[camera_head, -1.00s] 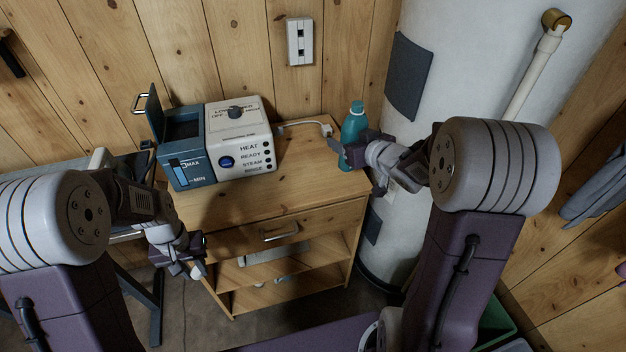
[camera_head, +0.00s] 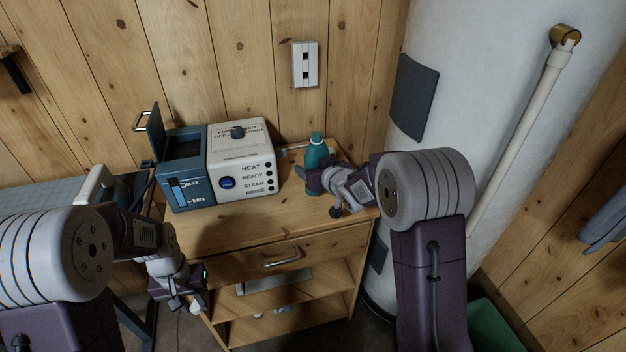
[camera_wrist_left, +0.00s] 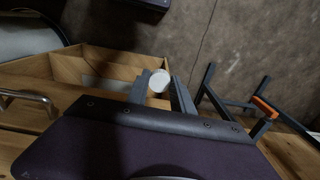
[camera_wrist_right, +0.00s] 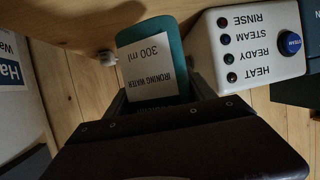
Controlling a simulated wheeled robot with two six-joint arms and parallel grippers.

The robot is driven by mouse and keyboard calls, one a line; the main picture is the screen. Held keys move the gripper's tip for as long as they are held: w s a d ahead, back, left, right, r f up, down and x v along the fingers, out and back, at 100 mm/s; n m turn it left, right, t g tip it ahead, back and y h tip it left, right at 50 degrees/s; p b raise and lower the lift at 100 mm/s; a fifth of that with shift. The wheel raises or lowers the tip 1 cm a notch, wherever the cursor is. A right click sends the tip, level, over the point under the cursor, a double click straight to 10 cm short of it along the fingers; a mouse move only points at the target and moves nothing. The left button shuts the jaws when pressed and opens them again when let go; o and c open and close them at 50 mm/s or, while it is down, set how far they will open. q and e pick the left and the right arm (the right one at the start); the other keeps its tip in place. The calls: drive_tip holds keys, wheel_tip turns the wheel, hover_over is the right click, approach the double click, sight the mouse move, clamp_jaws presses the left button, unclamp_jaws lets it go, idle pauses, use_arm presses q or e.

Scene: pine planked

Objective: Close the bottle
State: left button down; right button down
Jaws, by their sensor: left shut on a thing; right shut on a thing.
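The teal bottle (camera_head: 317,154) is upright at the back right of the wooden cabinet, right of the steam unit. Its white label reads "IRONING WATER 300 ml" in the right wrist view (camera_wrist_right: 150,60). My right gripper (camera_head: 313,180) is shut on the bottle's lower part; I cannot tell whether the base touches the cabinet top. My left gripper (camera_head: 188,300) is low in front of the cabinet's left side, away from the bottle. It is shut on a small round white piece, apparently a cap (camera_wrist_left: 159,81). The bottle's mouth is too small to read.
The blue and white steam unit (camera_head: 240,157) stands on the cabinet (camera_head: 270,220), its dark lid raised. The drawer handle (camera_head: 283,257) sticks out in front. A white cylindrical tank (camera_head: 455,100) stands to the right. The cabinet top's front strip is clear.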

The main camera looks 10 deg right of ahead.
use_arm(q)
drive_tip(key=shift+f+b, duration=0.75)
use_arm(e)
wheel_tip(320, 180, down, 4)
drive_tip(key=shift+r, duration=0.1)
use_arm(q)
drive_tip(key=shift+f, duration=0.15)
use_arm(e)
drive_tip(key=shift+f, duration=0.3)
drive_tip(key=shift+c, duration=1.6)
unclamp_jaws()
